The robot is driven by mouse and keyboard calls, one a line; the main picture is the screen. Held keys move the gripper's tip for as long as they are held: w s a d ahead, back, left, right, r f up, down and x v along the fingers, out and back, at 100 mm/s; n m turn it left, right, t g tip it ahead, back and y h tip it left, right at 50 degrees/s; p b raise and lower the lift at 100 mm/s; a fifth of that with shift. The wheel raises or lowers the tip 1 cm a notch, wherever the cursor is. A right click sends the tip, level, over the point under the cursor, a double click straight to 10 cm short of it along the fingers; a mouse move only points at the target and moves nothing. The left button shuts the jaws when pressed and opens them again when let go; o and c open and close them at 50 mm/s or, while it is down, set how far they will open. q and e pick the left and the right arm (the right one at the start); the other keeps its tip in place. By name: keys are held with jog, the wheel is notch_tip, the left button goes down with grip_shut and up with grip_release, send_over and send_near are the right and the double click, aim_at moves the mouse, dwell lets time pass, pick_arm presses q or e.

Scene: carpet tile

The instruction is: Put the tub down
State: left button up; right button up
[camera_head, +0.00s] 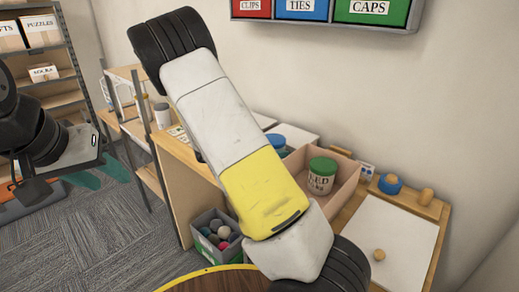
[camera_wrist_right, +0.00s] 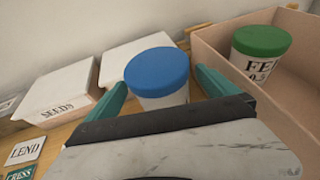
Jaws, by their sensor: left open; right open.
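A white tub with a blue lid (camera_wrist_right: 158,78) stands upright between the teal fingers of my right gripper (camera_wrist_right: 162,82) in the right wrist view. The fingers are open, one on each side of it; its lower part is hidden behind the gripper body. In the head view its blue lid (camera_head: 276,142) shows beside my right arm, which hides the right gripper. A second tub, with a green lid (camera_head: 322,174) and a FEED label, stands in an open pinkish box (camera_head: 343,172). My left gripper (camera_head: 106,178) is open and empty at the left, over the floor.
White lidded boxes (camera_wrist_right: 58,92), one marked SEEDS, sit left of and behind the blue-lidded tub. Label cards (camera_wrist_right: 24,152) lie at left. A bin of balls (camera_head: 215,232) stands on the carpet. A white board with knobs (camera_head: 390,235) lies right of the box.

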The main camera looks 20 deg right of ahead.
jog(key=shift+x, duration=0.9)
jog(key=c, duration=2)
jog(key=shift+r, duration=0.1)
grip_shut()
jog(key=shift+r, duration=0.1)
